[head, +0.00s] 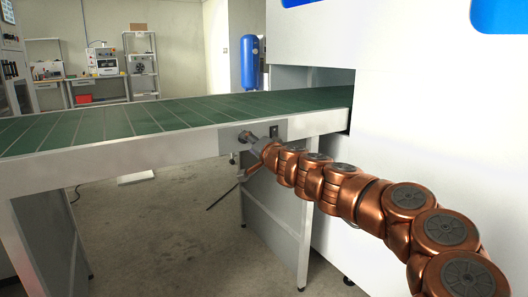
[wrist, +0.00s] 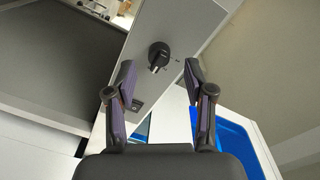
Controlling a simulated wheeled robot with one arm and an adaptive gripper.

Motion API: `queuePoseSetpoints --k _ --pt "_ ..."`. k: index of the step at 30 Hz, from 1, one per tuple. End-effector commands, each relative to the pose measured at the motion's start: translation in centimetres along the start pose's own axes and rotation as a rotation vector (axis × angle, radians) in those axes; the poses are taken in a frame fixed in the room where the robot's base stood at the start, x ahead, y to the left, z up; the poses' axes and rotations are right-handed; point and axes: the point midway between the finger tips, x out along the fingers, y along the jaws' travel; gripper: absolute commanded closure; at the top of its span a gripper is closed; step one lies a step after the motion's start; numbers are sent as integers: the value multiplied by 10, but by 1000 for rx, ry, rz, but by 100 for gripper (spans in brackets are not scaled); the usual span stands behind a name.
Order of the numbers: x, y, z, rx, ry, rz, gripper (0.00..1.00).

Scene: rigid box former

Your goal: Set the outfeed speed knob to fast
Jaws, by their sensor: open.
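The knob (wrist: 158,55) is round and black with a pale pointer mark, on a grey panel (wrist: 165,25). In the wrist view it lies just beyond my open fingertips, roughly centred between them; I cannot tell whether either finger touches it. A tiny mark shows on the panel beside it, too small to read. My gripper (wrist: 160,70) is open and holds nothing. In the head view my gripper (head: 245,140) is at the small control panel (head: 282,128) on the conveyor's side, and I cannot make the knob out there.
A small dark switch (head: 273,131) sits on the same panel, and also shows in the wrist view (wrist: 136,105) near the left finger. The green conveyor belt (head: 130,118) runs above the panel into the white machine (head: 430,120). A conveyor leg (head: 305,240) stands below.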

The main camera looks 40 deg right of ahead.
Motion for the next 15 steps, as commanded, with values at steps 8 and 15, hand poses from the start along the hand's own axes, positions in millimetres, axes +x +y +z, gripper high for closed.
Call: queuePoseSetpoints --k 8,15 --pt "-30 1 -1 0 1 1 47" --pt "-53 1 0 0 1 2 47"
